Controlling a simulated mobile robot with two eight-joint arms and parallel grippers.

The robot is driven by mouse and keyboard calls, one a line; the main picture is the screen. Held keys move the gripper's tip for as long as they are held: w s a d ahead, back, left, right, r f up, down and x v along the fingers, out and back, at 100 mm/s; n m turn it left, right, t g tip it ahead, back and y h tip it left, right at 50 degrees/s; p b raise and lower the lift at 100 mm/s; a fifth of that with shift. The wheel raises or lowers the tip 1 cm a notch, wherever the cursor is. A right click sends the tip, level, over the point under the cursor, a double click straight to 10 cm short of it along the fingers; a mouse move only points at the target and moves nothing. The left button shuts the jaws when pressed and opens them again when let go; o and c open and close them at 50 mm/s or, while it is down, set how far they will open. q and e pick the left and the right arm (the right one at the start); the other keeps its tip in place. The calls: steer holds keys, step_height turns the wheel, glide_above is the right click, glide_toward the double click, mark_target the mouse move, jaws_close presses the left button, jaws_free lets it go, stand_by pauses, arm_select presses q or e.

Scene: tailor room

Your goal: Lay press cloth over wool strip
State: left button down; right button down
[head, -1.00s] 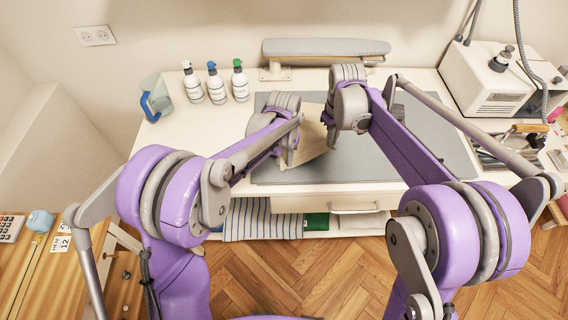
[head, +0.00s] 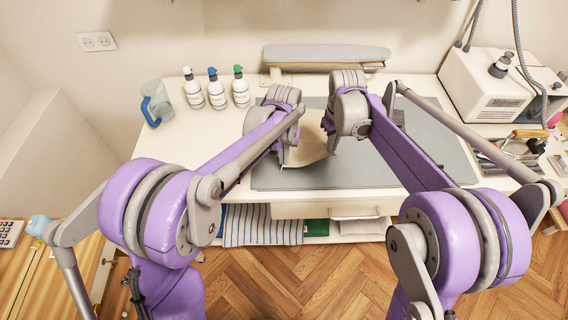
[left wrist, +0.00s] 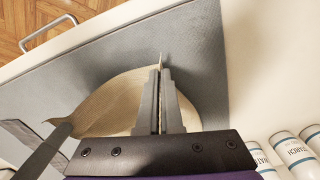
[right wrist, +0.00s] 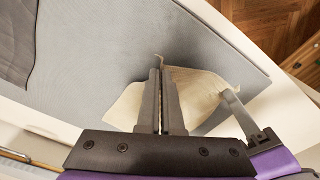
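The cream press cloth (head: 312,151) hangs between my two grippers over the grey mat, its lower edge sagging in a curve. My left gripper (left wrist: 160,85) is shut on one edge, with a small tip of cloth showing past its fingers. My right gripper (right wrist: 160,85) is shut on another edge, a small tip also showing. The cloth also shows in the left wrist view (left wrist: 110,100) and the right wrist view (right wrist: 198,88). A dark grey fabric piece (right wrist: 15,40), apparently the wool strip, lies on the mat away from the cloth; my right arm mostly hides it in the head view.
The grey mat (head: 430,170) covers much of the white table and is clear at right. Several bottles (head: 215,90) and a jug (head: 157,102) stand at left. A small ironing board (head: 325,53) is at the back; a white machine (head: 490,85) and tool tray (head: 510,155) are at right.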

arm_select(q)
steer(key=shift+r, duration=0.6)
